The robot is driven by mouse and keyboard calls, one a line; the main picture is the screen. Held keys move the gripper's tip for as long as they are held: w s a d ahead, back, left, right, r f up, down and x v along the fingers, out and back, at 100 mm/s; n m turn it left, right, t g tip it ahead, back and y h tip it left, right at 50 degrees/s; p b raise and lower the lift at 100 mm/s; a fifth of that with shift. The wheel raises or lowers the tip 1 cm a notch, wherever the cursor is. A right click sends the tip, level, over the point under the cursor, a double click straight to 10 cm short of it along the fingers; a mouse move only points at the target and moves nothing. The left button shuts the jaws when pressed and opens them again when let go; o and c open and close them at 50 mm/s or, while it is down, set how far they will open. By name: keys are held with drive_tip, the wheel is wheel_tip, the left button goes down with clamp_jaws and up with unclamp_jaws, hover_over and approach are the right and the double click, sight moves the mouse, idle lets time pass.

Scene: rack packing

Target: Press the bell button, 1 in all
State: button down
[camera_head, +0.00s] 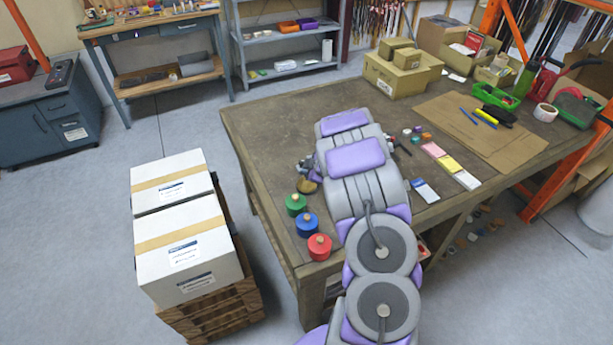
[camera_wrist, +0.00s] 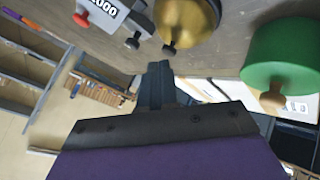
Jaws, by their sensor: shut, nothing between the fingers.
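The bell is a brass dome with a small dark button, at the top of the wrist view (camera_wrist: 190,20). In the head view the bell (camera_head: 306,186) sits near the table's left edge, partly beside my arm. My gripper (camera_wrist: 160,72) is shut and empty. Its tips appear just below the bell's dark button in the wrist picture; I cannot tell whether they touch it. In the head view my own arm hides most of the gripper.
A grey box with red and dark knobs (camera_wrist: 100,12) is beside the bell. A green cylinder with a wooden knob (camera_wrist: 285,45) stands on its other side. Blue (camera_head: 307,225) and red (camera_head: 319,248) cylinders follow along the table edge. The table's far left (camera_head: 265,120) is clear.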

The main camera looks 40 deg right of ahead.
drive_tip(key=shift+d+f, duration=0.2)
drive_tip(key=shift+f, duration=0.25)
idle(0.6)
drive_tip(key=shift+a+r, duration=0.1)
drive_tip(key=shift+r+p, duration=0.8)
drive_tip(key=shift+p, duration=0.1)
wheel_tip(320, 180, up, 5)
drive_tip(key=p, duration=0.5)
idle(0.8)
